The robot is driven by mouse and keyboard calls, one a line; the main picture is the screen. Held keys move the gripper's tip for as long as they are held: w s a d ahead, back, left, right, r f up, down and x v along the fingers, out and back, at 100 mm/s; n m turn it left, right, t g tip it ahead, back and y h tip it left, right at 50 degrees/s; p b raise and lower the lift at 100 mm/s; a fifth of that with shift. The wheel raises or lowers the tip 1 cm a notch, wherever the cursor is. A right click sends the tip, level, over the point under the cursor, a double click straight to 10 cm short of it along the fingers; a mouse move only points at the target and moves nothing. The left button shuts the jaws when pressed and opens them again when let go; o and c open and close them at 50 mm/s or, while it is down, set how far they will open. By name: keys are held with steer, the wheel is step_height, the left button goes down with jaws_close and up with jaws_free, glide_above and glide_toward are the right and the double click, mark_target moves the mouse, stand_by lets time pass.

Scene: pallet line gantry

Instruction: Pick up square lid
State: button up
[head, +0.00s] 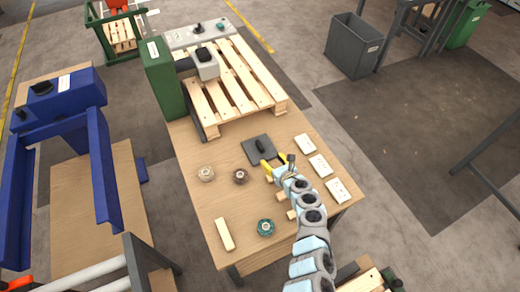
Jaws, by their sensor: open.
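The square lid (251,154) is a flat dark grey plate with a black raised handle on top. It lies on the wooden table (210,205), in front of the pallet.
A wooden pallet (235,82) and a green box (165,80) stand behind the lid. Three pale plates, one of them here (320,165), lie to the right. Round beige (206,174), brown (241,176) and teal (266,227) pieces and a cream block (224,234) lie nearer.

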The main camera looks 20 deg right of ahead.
mark_target(261, 146)
steer(key=shift+b+x, duration=0.65)
steer(key=shift+x, duration=1.35)
steer(key=shift+w, duration=0.45)
steer(key=shift+w+f+b, duration=0.3)
steer(key=shift+f+b, duration=0.1)
steer(key=shift+b, duration=0.05)
steer(key=shift+w+f+b, duration=0.15)
steer(key=shift+w+b, duration=0.2)
steer(key=shift+w, duration=0.3)
steer(key=shift+w, duration=0.15)
steer(key=shift+w+f+b, duration=0.15)
steer(key=shift+w+b, duration=0.3)
steer(key=shift+w, duration=0.2)
steer(key=shift+b+x, duration=1.6)
steer(key=shift+x, duration=0.1)
steer(key=shift+w, duration=0.15)
